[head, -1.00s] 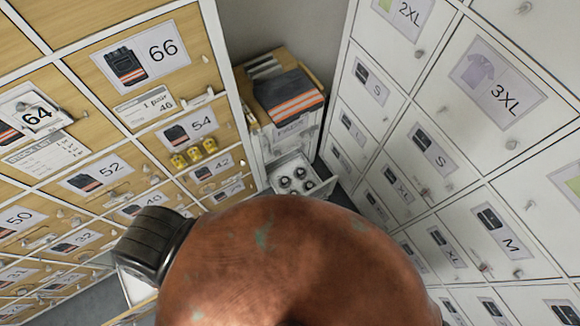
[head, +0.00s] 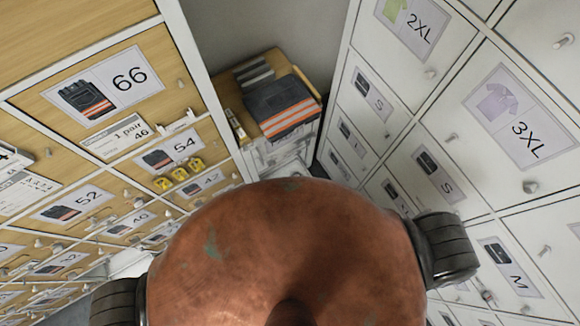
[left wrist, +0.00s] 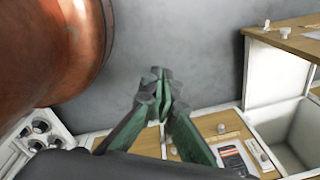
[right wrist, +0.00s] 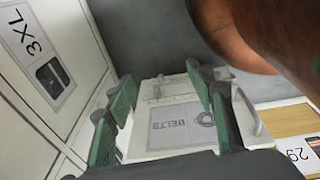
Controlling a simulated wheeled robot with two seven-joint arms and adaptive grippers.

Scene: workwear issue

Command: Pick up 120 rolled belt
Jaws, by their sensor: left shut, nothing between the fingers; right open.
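A white drawer front with a BELTS label (right wrist: 178,128) is in the right wrist view, between the fingers of my right gripper (right wrist: 160,78), which is open and empty. In the left wrist view an open white drawer (left wrist: 12,158) at the lower left holds several dark round rolls (left wrist: 38,128), likely rolled belts. No size number on them can be read. My left gripper (left wrist: 158,92) is shut and empty, in front of a grey wall and apart from the rolls. In the head view both grippers and the belts drawer are hidden behind my copper-coloured body.
White lockers (head: 510,105) with clothing labels stand on the right. Folded dark garments with orange stripes (head: 285,105) lie on the unit between them. An open empty compartment (left wrist: 280,125) is in the left wrist view.

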